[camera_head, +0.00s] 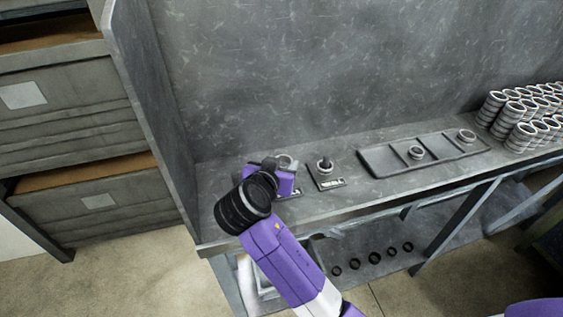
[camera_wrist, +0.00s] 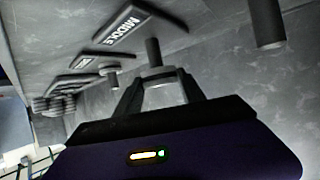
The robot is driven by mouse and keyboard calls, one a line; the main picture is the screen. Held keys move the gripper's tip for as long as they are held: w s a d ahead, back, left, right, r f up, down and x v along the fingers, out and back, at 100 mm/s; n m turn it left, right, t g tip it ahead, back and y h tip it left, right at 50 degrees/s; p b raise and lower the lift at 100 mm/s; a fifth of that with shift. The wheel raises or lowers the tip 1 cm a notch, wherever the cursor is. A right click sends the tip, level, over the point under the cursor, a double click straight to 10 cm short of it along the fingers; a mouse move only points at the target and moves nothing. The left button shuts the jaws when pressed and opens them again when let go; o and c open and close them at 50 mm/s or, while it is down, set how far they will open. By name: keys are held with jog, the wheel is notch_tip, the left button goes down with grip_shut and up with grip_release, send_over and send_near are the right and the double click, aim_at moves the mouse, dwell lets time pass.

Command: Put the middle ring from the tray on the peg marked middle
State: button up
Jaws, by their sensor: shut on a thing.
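My gripper (camera_wrist: 160,94) is shut on a pale metal ring (camera_wrist: 160,82) and holds it above the left part of the bench. In the wrist view, a plate marked MIDDLE (camera_wrist: 125,24) lies beside a dark upright peg (camera_wrist: 153,51), just beyond the fingertips. The ring appears apart from this peg. In the head view, my gripper (camera_head: 286,166) hides part of the left peg area. The tray (camera_head: 375,160) is to the right, with rings in its centre (camera_head: 416,153) and right (camera_head: 466,136) compartments. Its left compartment is empty.
A peg on a labelled plate (camera_head: 325,165) stands right of my gripper in the head view. Another peg (camera_wrist: 265,25) is at the wrist view's right. Grey walls (camera_head: 320,70) rise behind and left.

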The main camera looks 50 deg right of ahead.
jog(key=shift+f+b, duration=0.85)
jog(key=shift+f, duration=0.7)
jog(key=shift+a+f+b, duration=0.1)
jog(key=shift+f+b, duration=0.45)
jog(key=shift+b, duration=0.05)
dwell(0.4)
jog(key=o, duration=1.2)
jog(key=shift+p+v, duration=2.05)
jog(key=shift+v, duration=3.5)
jog(key=shift+f, duration=0.1)
